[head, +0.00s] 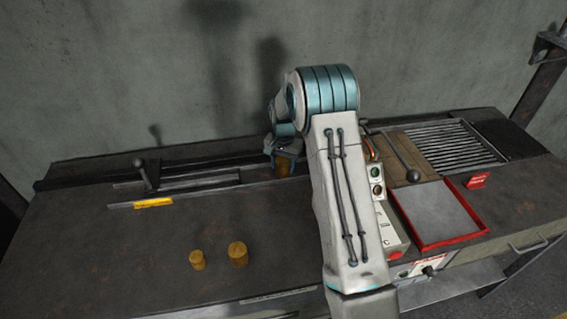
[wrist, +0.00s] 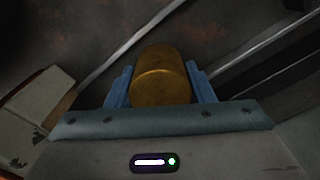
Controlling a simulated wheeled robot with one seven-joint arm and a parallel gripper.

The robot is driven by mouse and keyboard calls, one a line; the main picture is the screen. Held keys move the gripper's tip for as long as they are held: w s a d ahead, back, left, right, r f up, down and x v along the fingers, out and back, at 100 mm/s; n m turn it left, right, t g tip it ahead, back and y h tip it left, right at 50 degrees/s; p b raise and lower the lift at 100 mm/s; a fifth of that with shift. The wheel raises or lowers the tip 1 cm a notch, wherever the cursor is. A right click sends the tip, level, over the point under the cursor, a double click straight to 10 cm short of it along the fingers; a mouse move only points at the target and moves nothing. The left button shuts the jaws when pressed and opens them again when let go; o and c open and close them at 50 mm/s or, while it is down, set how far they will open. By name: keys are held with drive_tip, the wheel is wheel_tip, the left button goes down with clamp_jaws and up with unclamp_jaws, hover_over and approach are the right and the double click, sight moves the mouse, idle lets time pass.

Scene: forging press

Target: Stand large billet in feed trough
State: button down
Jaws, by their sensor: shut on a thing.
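My gripper (head: 284,155) is shut on a brass-coloured billet (wrist: 163,75). Its two blue fingers (wrist: 160,88) press on the billet's sides in the wrist view. In the head view the held billet (head: 283,168) shows just below the fingers, near the right end of the feed trough's rails (head: 200,192). In the wrist view, pale rails run on the left (wrist: 128,42) and right (wrist: 255,72) of the billet. The billet's lower end is hidden, so I cannot tell whether it touches the surface.
Two other billets, a smaller one (head: 197,260) and a bigger one (head: 238,254), stand on the front of the bench. A lever (head: 147,176) rises at the trough's left. A red-edged tray (head: 436,212) and a slatted rack (head: 452,146) lie right of my arm.

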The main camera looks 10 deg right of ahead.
sight(283, 160)
drive_tip(key=c, duration=0.7)
unclamp_jaws()
drive_tip(key=shift+o, duration=0.2)
drive_tip(key=shift+r, duration=0.1)
wheel_tip(283, 160, up, 12)
drive_tip(key=shift+f+b, duration=0.1)
drive_tip(key=shift+b, duration=0.75)
drive_tip(key=s+r+n+t, duration=0.1)
drive_tip(key=s+r+n, duration=0.1)
drive_tip(key=s+r, duration=0.45)
drive_tip(key=s+r+n+t, duration=0.1)
drive_tip(key=s+r, duration=0.3)
drive_tip(key=s, duration=0.6)
drive_tip(key=s+f+n+t, duration=0.1)
drive_tip(key=s+f+n, duration=0.1)
drive_tip(key=s, duration=1.6)
drive_tip(key=shift+s+n, duration=0.4)
drive_tip(key=shift+n, duration=0.5)
